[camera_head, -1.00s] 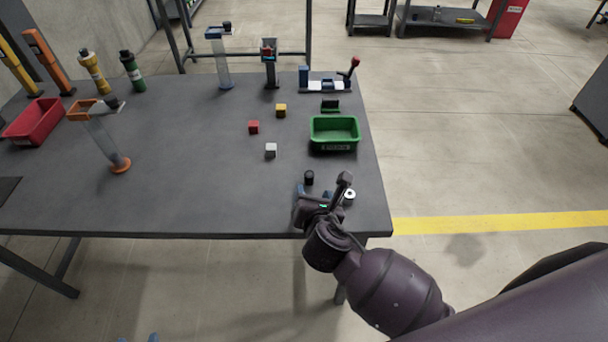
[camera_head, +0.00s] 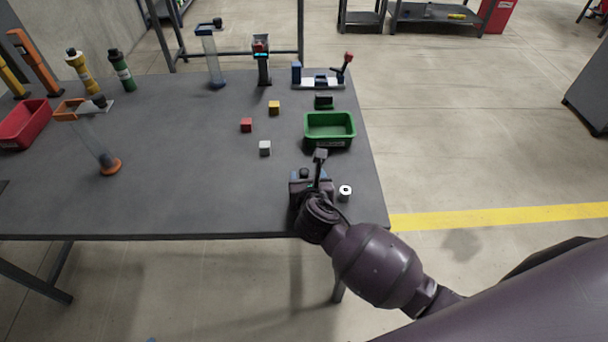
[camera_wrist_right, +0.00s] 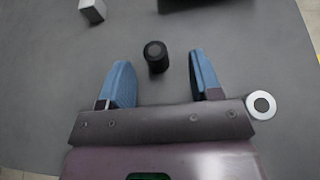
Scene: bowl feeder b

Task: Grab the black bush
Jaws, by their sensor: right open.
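The black bush (camera_wrist_right: 156,58) is a small dark cylinder standing on the table. In the right wrist view it lies just ahead of the gap between the blue fingers of my right gripper (camera_wrist_right: 161,80). The fingers are open and empty, and do not appear to touch it. In the head view the bush (camera_head: 304,172) shows only in part, behind my right gripper (camera_head: 310,178). My left gripper is not in view.
A white ring-shaped part (camera_head: 345,192) stands just right of my right gripper. A green bin (camera_head: 330,144) is beyond it. White (camera_head: 265,148), red (camera_head: 246,125) and yellow (camera_head: 274,107) cubes lie to the upper left.

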